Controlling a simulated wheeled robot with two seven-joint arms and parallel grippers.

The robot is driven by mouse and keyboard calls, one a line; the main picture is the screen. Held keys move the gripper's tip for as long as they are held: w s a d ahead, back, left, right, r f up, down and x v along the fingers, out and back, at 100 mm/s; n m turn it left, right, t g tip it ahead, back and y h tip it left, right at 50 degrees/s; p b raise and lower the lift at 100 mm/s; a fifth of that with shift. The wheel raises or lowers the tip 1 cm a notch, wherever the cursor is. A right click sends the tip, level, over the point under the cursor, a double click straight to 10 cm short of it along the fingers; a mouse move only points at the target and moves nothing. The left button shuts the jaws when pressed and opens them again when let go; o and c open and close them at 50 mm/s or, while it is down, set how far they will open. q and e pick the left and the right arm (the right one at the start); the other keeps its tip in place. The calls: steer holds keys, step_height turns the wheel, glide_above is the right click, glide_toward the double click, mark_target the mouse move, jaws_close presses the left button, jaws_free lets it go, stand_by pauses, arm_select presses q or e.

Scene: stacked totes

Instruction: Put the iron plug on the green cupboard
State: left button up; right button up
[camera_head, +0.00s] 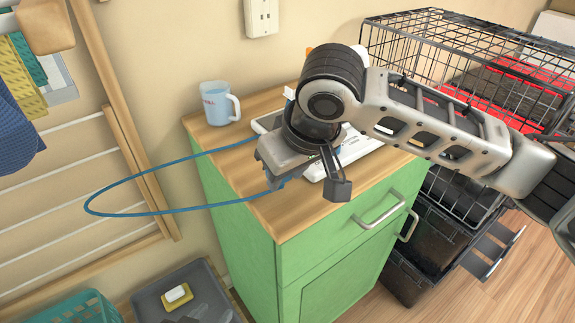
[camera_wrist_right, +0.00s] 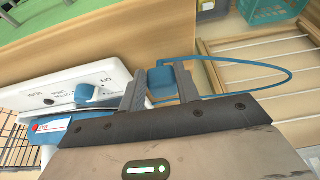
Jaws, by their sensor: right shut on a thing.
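The green cupboard (camera_head: 322,262) has a wooden top and stands in the middle of the head view. My right gripper (camera_head: 305,182) is above the front part of this top. In the right wrist view, its fingers (camera_wrist_right: 160,88) are shut on the blue iron plug (camera_wrist_right: 163,80). In the head view only a bit of blue shows at the finger, and the rest of the plug is hidden. A blue cord (camera_head: 130,214) loops out left from the gripper, past the cupboard's edge. I cannot tell whether the plug touches the top. My left gripper is not in view.
A white device with a blue and white iron (camera_wrist_right: 75,100) lies on the cupboard top, partly under my right arm. A light blue mug (camera_head: 215,103) stands at the back left corner. A black wire crate (camera_head: 465,75) stands to the right. The front left of the top is clear.

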steer(key=o, duration=1.2)
steer(key=shift+c, duration=0.2)
